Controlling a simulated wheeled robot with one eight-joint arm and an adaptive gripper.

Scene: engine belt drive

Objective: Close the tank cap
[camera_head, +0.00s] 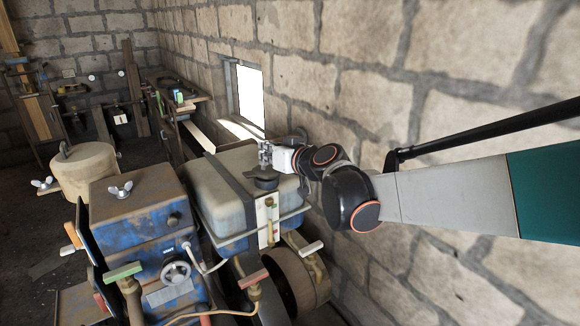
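The tank (225,205) is a worn grey-blue box with rounded edges, held by a dark strap, in the middle of the head view. A dark round cap (266,183) shows on its top near the front right edge. My gripper (266,160) reaches in from the right and is just above the cap, close to it or touching it. The fingers are small and partly overlap the cap, so I cannot tell whether they are open or shut on it. Whether the cap sits fully on its opening is also hidden.
A blue engine block (150,220) with a wing nut, a handwheel (176,273) and valve handles stands left of the tank. A pulley wheel (298,280) is below it. The stone wall (450,90) runs close along the right. A workbench (185,103) is behind.

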